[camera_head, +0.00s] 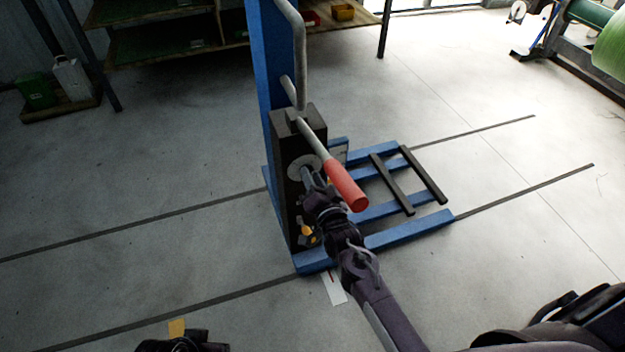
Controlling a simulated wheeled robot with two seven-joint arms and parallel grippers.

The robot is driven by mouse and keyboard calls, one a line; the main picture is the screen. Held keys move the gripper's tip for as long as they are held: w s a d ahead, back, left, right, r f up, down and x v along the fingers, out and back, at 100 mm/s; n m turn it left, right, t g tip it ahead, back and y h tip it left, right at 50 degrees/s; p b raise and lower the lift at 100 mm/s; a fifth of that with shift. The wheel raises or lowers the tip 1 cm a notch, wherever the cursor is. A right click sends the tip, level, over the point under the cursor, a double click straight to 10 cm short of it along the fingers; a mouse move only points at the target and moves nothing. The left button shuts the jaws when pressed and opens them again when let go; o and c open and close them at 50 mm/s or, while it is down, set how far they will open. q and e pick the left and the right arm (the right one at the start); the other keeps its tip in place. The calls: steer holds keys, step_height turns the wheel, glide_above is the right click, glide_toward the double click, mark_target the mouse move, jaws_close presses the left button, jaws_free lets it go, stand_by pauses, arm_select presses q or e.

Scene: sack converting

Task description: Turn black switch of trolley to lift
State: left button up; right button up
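The trolley is a blue mast (268,70) on blue floor legs (410,228), with a dark control box (284,195) at its foot. A round grey plate (301,163) is on the box's front face. My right gripper (308,178) reaches in from the lower right, its tip at or just in front of this plate. The black switch cannot be made out; my gripper covers part of the plate. Whether the fingers are shut on anything is unclear. My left gripper (184,342) is cut off at the bottom edge, its fingers not clear.
A lever with a red grip (346,186) slopes from the box top, close above my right gripper. Two dark bars (408,180) lie across the legs. Shelving (165,42) stands behind, with a green canister (36,91) to its left. Floor on both sides is open.

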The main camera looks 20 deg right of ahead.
arm_select(q)
steer(key=shift+d, duration=0.1)
arm_select(e)
steer(key=shift+w, duration=0.2)
steer(key=shift+c, duration=0.4)
jaws_close()
